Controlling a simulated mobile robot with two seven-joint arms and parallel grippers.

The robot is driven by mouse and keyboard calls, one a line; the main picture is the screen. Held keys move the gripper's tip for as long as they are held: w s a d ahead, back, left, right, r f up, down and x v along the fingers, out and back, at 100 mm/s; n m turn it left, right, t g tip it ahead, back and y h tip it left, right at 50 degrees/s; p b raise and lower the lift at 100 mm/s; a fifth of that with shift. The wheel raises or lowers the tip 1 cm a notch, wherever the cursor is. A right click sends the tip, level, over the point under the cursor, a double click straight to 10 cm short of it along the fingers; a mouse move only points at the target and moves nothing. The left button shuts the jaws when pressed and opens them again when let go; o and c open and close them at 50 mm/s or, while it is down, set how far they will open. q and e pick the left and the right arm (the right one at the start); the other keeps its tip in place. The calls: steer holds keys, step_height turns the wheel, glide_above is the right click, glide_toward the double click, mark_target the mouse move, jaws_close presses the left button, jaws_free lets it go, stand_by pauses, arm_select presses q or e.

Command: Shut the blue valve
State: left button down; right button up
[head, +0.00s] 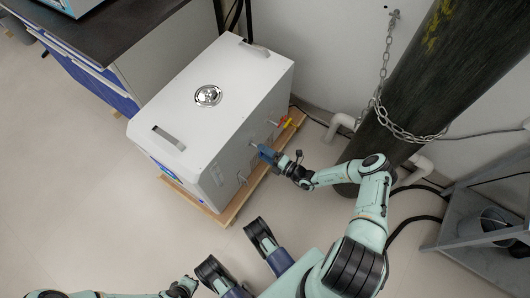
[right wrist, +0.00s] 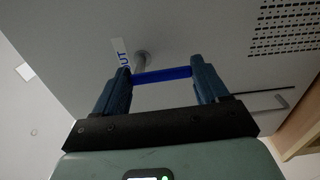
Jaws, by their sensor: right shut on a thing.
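The blue valve handle (right wrist: 165,75) is a flat blue bar on a grey stem that comes out of the white distiller's side. In the right wrist view it spans the gap between my right gripper's fingers (right wrist: 162,71), and the fingers are shut on its two ends. In the head view my right gripper (head: 267,154) is against the side of the white distiller (head: 215,95) and hides the blue handle.
A red and yellow valve (head: 285,122) sits further along the same side. The distiller stands on a wooden pallet (head: 237,203). A large dark cylinder (head: 430,75) with a chain (head: 385,115) stands at right. A grey metal stand (head: 480,233) is lower right. Open floor lies left.

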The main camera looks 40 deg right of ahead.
arm_select(q)
steer(key=shift+s, duration=0.1)
arm_select(e)
steer(key=shift+s+a+f, duration=0.1)
stand_by(0.4)
steer(key=o, duration=1.1)
steer(key=shift+c, duration=0.2)
arm_select(q)
steer(key=shift+t, duration=0.8)
steer(key=w+r, duration=0.1)
steer(key=w+r+p, duration=0.1)
steer(key=w, duration=0.1)
steer(key=w+r+p, duration=0.1)
steer(key=shift+w+d+r, duration=0.25)
steer(key=shift+d+r, duration=0.1)
steer(key=shift+r, duration=0.05)
arm_select(e)
steer(key=v, duration=1.3)
steer(key=shift+s+m, duration=0.15)
steer(key=shift+m, duration=0.15)
